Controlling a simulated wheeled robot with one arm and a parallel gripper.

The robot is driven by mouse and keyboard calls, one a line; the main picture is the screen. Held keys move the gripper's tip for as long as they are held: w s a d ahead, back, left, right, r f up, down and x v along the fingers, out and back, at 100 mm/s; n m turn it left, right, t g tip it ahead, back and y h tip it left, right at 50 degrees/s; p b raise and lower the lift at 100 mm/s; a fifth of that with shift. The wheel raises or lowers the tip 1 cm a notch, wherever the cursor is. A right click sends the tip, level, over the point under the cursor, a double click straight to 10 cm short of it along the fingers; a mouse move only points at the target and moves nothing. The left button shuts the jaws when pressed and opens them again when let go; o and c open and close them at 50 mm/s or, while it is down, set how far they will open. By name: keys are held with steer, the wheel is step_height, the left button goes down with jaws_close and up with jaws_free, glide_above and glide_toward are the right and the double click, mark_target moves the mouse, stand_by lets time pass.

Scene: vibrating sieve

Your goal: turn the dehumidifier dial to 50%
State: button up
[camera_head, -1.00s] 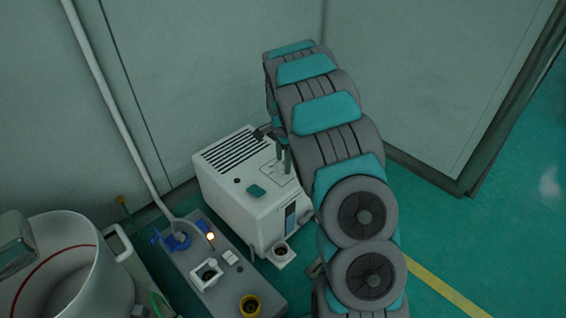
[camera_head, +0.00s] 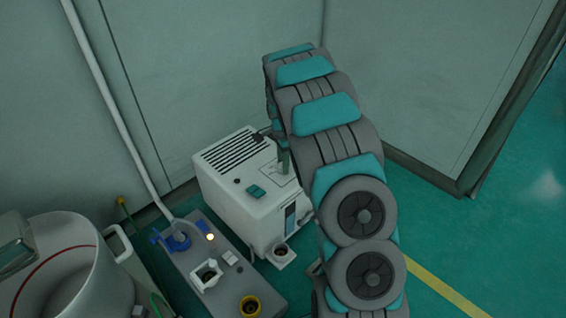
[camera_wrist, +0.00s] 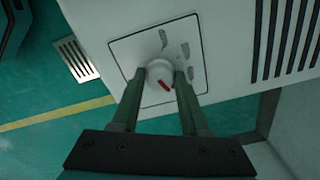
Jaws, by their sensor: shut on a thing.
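The white dehumidifier (camera_head: 225,191) stands on the floor against the wall. In the wrist view its dial (camera_wrist: 159,72), a small white knob with a red pointer mark, sits on a square outlined panel (camera_wrist: 200,50) with small markings that are too small to read. My gripper (camera_wrist: 160,79) is shut on the dial, one green finger on each side of it. In the head view my fingers (camera_head: 283,160) reach the top of the dehumidifier, and my arm hides its right side and the dial.
A large round metal vessel (camera_head: 65,262) stands at the left. A floor grate (camera_wrist: 75,58) shows in the wrist view. Green floor is open at the right.

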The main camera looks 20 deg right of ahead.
jaws_close()
steer(key=n+p, duration=0.1)
steer(key=n, duration=0.3)
steer(key=shift+n, duration=0.3)
steer(key=n, duration=0.4)
steer(key=shift+r+n, duration=0.1)
steer(key=shift+n, duration=0.2)
steer(key=n, duration=0.4)
steer(key=shift+n+p, duration=0.3)
steer(key=shift+p, duration=0.1)
steer(key=shift+n, duration=1.9)
steer(key=o, duration=1.2)
jaws_free()
steer(key=shift+c, duration=0.2)
